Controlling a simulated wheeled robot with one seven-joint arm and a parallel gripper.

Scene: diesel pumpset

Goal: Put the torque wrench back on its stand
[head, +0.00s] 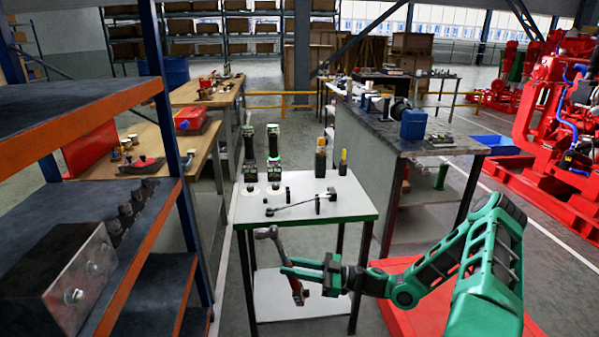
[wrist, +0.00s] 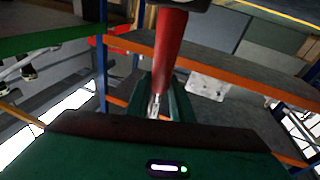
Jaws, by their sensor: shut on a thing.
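My gripper (head: 287,268) is shut on the torque wrench, in front of the white table's near edge and below its top. The wrench (head: 298,292) hangs tilted, its metal head (head: 266,232) up and left near the table edge, its red handle down. In the wrist view the red part (wrist: 170,50) runs up from between my green fingers (wrist: 157,104). On the white table (head: 245,212) small black uprights (head: 318,205) stand beside a long silver tool (head: 290,207) with dark ends. These uprights look like the stand, but I cannot tell for sure.
A blue-orange shelf (head: 150,90) rises at left. A dark workbench (head: 440,148) stands behind at right.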

